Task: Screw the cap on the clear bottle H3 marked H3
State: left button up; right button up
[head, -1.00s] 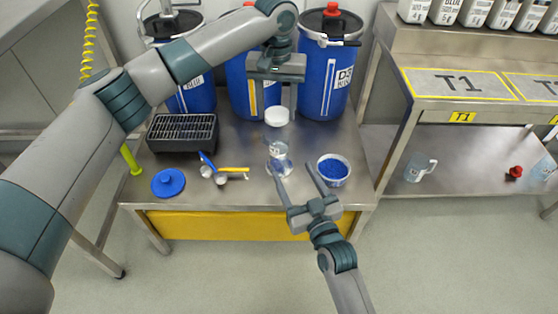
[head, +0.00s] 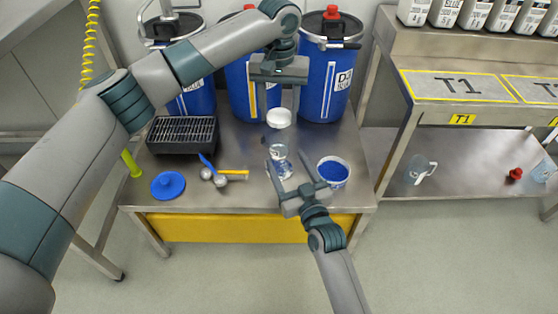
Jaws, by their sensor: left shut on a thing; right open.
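The clear bottle H3 (head: 281,165) stands upright on the steel table. Its marking is too small to read surely. My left gripper (head: 279,106) points down, shut on the white cap (head: 279,119), and holds it above the bottle with a gap between them. The cap's top edge is partly hidden by the fingers. My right gripper (head: 286,162) is open and comes in from the front. In the picture its fingers lie on either side of the bottle, with the left finger close to it. I cannot tell whether either finger touches it.
A bowl of blue granules (head: 333,172) stands close right of the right gripper. A blue lid (head: 168,184), scoops (head: 218,178) and a black rack (head: 182,134) are to the left. Blue drums (head: 327,80) stand behind. The table's front edge is clear.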

aim_at(283, 153)
jog(key=x, duration=0.7)
jog(key=shift+w, duration=0.15)
jog(key=shift+a, duration=0.1)
jog(key=c, duration=1.6)
pick_arm(q)
jog(key=shift+f, duration=2.5)
pick_arm(e)
jog(key=shift+f, duration=0.1)
pick_arm(q)
jog(key=shift+f, duration=0.85)
jog(key=shift+f, duration=0.6)
pick_arm(e)
grip_shut()
